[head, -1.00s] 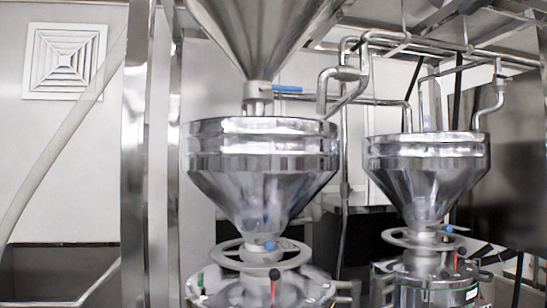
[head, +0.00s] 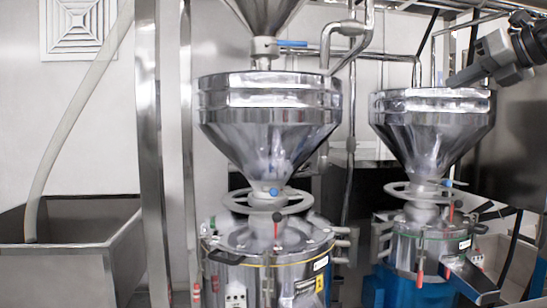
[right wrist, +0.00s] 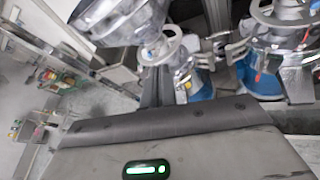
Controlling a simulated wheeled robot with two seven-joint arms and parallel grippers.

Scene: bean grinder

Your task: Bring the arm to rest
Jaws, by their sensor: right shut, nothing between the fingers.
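My right gripper (head: 455,80) is in the upper right of the head view, its arm coming in from the right edge. It is shut and empty, pointing left and down in front of the right hopper's rim. I cannot tell whether it touches the rim. My left gripper is not in view. The left grinder's steel hopper (head: 270,115) stands in the middle of the head view, and the right grinder's hopper (head: 432,125) stands to its right. Both funnels are upright, with a handwheel below each.
A steel post (head: 150,150) rises left of the grinders. A steel bin (head: 60,262) is at lower left. Pipes (head: 345,55) run overhead.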

